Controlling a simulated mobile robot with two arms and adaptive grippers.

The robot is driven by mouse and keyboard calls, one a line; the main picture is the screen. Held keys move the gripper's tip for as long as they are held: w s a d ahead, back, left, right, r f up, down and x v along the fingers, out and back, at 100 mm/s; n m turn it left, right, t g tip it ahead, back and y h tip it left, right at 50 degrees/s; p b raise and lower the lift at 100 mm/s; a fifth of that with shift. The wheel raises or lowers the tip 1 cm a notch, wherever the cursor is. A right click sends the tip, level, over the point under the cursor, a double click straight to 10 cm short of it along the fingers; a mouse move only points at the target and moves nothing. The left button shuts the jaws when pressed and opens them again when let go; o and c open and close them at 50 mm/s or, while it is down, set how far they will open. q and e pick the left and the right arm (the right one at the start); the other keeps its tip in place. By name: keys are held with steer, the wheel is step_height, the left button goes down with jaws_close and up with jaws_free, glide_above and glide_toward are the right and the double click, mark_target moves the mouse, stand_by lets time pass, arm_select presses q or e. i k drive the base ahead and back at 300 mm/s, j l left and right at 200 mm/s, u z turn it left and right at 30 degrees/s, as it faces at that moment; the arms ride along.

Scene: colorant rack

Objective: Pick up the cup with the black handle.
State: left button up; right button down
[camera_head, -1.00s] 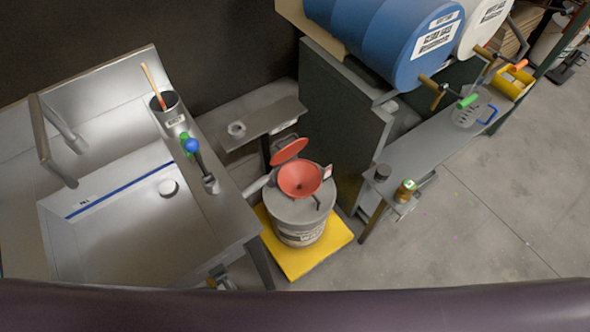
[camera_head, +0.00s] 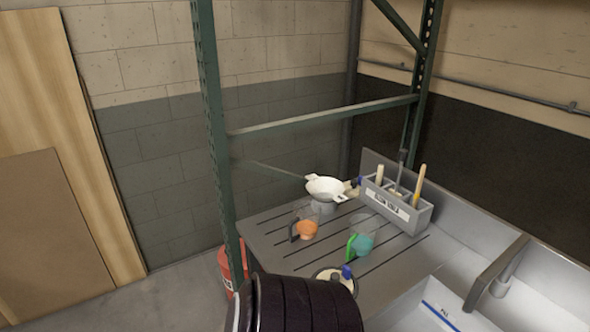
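A clear cup with a black handle and orange contents (camera_head: 307,229) stands on the slatted grey drainboard (camera_head: 275,240). Its black handle is on the left side. To its right stands another clear cup with a green handle and teal contents (camera_head: 362,244). Neither of my grippers shows in the head view. A dark ribbed rounded part at the bottom middle, apparently one of my arm links, covers the near edge of the drainboard.
A grey tool holder (camera_head: 402,210) is at right. A dark-rimmed vessel with a blue part (camera_head: 335,276) is nearer. A green rack post (camera_head: 215,130) rises at the drainboard's left corner. A red cylinder (camera_head: 226,266) stands beside it.

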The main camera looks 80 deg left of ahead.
mark_target(307, 213)
steer(key=u, duration=2.6)
steer(key=z, duration=2.9)
steer(key=u, duration=2.9)
steer(key=i+j+z, duration=0.1)
steer(key=j, duration=0.25)
